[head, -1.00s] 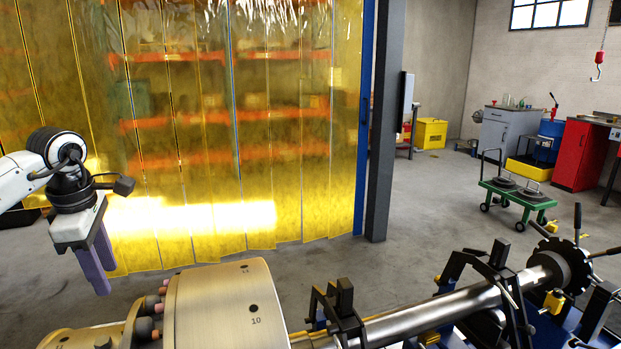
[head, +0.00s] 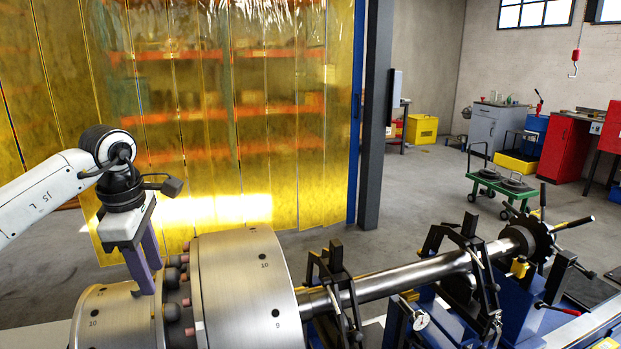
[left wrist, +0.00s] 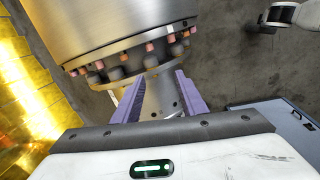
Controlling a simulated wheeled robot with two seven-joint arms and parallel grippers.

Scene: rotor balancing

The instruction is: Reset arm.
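My left gripper (head: 150,275) hangs from the left arm with its purple fingers pointing down at the left end of the rotor. In the left wrist view the two fingers (left wrist: 160,95) stand apart, so the gripper is open, with the smaller steel drum (left wrist: 160,98) seen beyond and between them. I cannot tell whether the fingers touch the metal. The large numbered rotor drum (head: 245,285) lies just right of the gripper, with a ring of pink and dark studs on its facing side. The steel shaft (head: 400,278) runs right from it.
Black supports (head: 335,290) straddle the shaft on a blue machine bed. A black handwheel (head: 530,240) is at its right end. A yellow strip curtain (head: 220,120) hangs behind. A green cart (head: 500,185) stands on the open floor at back right.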

